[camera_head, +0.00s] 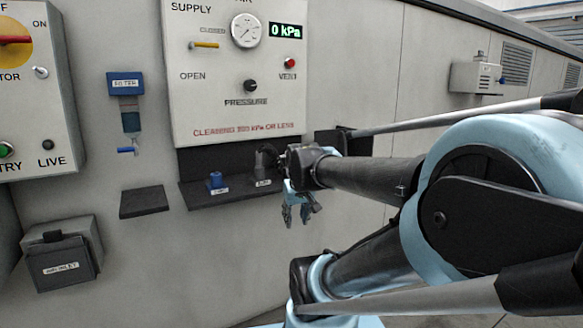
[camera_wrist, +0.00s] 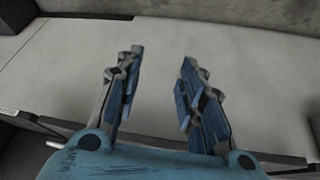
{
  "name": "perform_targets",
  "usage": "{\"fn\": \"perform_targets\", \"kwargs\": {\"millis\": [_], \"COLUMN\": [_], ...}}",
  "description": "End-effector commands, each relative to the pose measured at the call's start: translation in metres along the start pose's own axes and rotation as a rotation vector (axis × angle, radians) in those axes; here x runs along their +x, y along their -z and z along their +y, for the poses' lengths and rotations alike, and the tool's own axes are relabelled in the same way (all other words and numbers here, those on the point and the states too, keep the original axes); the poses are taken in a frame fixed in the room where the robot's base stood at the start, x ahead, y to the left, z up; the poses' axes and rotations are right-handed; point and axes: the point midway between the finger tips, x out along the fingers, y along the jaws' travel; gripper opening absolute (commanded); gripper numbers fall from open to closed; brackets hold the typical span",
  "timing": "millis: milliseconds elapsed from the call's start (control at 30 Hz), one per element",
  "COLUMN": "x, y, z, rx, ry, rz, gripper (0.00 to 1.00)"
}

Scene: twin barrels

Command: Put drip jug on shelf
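I cannot tell for sure which thing is the drip jug. A dark upright object (camera_head: 264,165) with a small unreadable label stands at the right of a long black shelf (camera_head: 230,194), partly beside my wrist. A small blue labelled object (camera_head: 216,181) stands on the same shelf, to its left. My gripper (camera_head: 297,215) hangs fingers-down in front of the shelf's right end, lower than the shelf. In the wrist view my gripper (camera_wrist: 160,80) has its fingers wide apart, with nothing between them.
A small empty black ledge (camera_head: 145,202) is left of the shelf, below a blue-topped filter (camera_head: 126,95). A dark labelled box (camera_head: 63,262) is on the wall at lower left. The pressure panel (camera_head: 236,75) is above the shelf. A pale surface (camera_wrist: 220,60) fills the wrist view.

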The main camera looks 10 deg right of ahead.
Motion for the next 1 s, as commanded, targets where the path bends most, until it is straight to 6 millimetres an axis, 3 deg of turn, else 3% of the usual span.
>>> {"fn": "perform_targets", "kwargs": {"millis": [33,200,567,800,1000], "x": [-0.007,-0.024,-0.045,-0.055,-0.060], "y": [0.028,0.094,0.194,0.258,0.299], "z": [0.002,0.006,0.000,-0.017,-0.035], "rx": [-0.053,-0.318,-1.033,-1.468,-1.725], "ry": [-0.011,-0.070,-0.195,-0.253,-0.280], "rz": [0.029,0.038,-0.179,-0.368,-0.505], "gripper": [0.36,0.36,0.36,0.36,0.36]}}
